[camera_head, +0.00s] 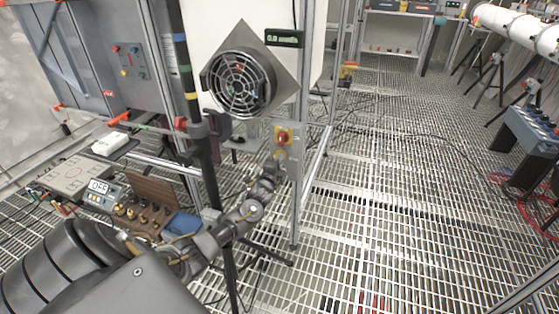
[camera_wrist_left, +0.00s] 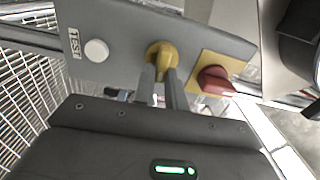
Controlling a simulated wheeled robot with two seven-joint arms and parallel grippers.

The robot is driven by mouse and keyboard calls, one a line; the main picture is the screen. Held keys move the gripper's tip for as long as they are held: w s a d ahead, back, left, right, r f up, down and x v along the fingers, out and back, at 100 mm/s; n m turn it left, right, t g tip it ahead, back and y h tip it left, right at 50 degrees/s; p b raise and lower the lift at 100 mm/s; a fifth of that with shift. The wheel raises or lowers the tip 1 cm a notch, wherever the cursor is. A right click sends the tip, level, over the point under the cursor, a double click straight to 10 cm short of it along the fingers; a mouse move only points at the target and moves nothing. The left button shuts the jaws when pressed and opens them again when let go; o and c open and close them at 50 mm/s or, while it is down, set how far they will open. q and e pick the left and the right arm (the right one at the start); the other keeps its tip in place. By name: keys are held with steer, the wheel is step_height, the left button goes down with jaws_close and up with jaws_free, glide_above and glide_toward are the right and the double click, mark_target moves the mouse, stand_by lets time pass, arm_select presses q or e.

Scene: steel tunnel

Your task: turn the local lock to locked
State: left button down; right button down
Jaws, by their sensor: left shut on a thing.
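A brass-yellow knob (camera_wrist_left: 160,54), which I take to be the local lock, is on a grey control box (camera_wrist_left: 120,40). The knob also shows in the head view (camera_head: 279,155), below the red switch. My left gripper (camera_wrist_left: 161,78) is shut on the knob, with one finger on each side of its lower part. In the head view my left gripper (camera_head: 273,166) reaches up to the box from below left. The fingers partly hide the knob, and I cannot read any position marks around it. My right gripper is not in view.
A red rotary switch (camera_wrist_left: 215,80) on a yellow plate sits close to the right of the knob. A white button (camera_wrist_left: 96,50) marked TEST is on the left. A round fan (camera_head: 240,84) and a dark pole (camera_head: 207,170) stand near the arm. Grating floor lies open at right.

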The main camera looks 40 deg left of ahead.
arm_select(q)
steer(key=shift+m, duration=0.3)
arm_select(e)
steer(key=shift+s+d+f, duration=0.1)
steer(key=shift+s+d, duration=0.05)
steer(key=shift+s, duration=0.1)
arm_select(q)
steer(key=c, duration=1.4)
jaws_free()
steer(key=shift+c, duration=0.2)
